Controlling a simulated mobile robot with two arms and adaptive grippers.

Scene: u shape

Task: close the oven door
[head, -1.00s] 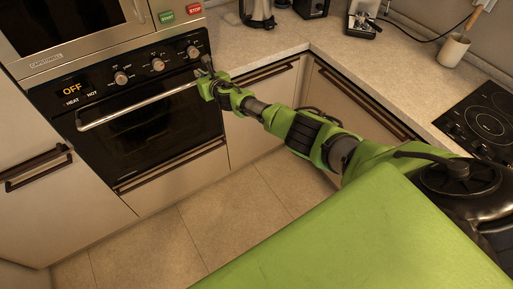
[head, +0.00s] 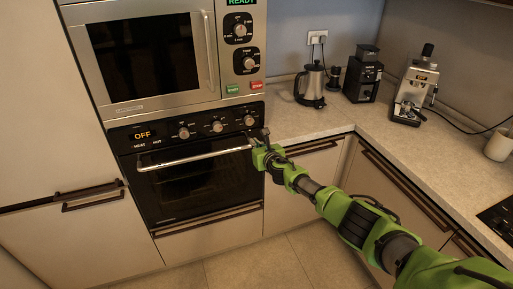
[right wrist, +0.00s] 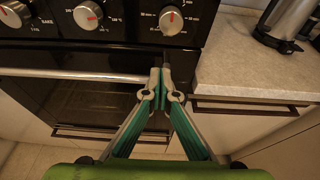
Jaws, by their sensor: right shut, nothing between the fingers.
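The oven (head: 150,147) is built into the cabinet wall at the left, with a black panel reading OFF. Its dark glass door (head: 185,187) stands upright and looks flush with the front. The silver bar handle (head: 190,160) runs across the door's top; it also shows in the right wrist view (right wrist: 75,75). My right gripper (head: 264,138) is shut and empty at the handle's right end, just below the knobs. In the right wrist view its fingertips (right wrist: 160,72) meet beside the bar's end; I cannot tell whether they touch it. My left gripper is not in view.
A microwave (head: 150,55) sits above the oven. The counter (head: 300,122) to the right carries a kettle (head: 311,86), a grinder (head: 363,80) and an espresso machine (head: 414,92). Cabinets with dark handles line the corner. The floor (head: 250,262) before the oven is clear.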

